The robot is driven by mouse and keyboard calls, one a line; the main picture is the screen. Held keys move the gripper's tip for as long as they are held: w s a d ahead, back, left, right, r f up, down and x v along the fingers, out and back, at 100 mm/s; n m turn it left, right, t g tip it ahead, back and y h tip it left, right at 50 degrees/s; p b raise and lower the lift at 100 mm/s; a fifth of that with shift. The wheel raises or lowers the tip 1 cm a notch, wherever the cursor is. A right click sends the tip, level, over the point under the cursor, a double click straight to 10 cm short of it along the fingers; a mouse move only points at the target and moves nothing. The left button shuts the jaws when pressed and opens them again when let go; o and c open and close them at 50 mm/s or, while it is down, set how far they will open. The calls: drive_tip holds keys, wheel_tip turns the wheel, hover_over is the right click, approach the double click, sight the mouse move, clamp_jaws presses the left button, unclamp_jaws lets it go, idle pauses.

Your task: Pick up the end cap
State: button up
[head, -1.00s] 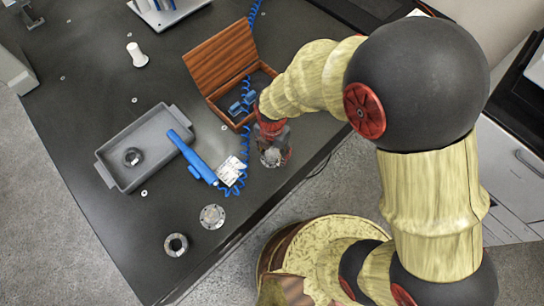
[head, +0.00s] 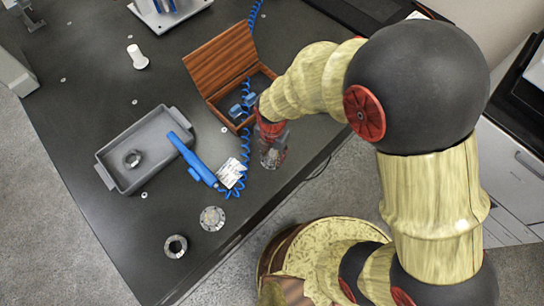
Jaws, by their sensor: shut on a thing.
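My gripper (head: 269,158) is shut on a small grey metallic part near the table's right edge, in front of the wooden box. The part is small in the picture and partly hidden by the red and grey fingers; it appears to be the end cap, but I cannot be sure. A similar round flanged grey part (head: 212,218) with holes lies flat on the dark table, to the lower left of the gripper. A ring-shaped part (head: 175,246) with a dark centre lies beyond it toward the near corner.
A blue probe tool (head: 194,159) leans over the tray's rim, with a blue coiled cord and a white label (head: 231,173) nearby. An open wooden box (head: 219,62) holds blue items. A white spool (head: 137,57) stands farther back.

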drive_tip(key=shift+c, duration=0.8)
drive_tip(key=shift+r, duration=0.1)
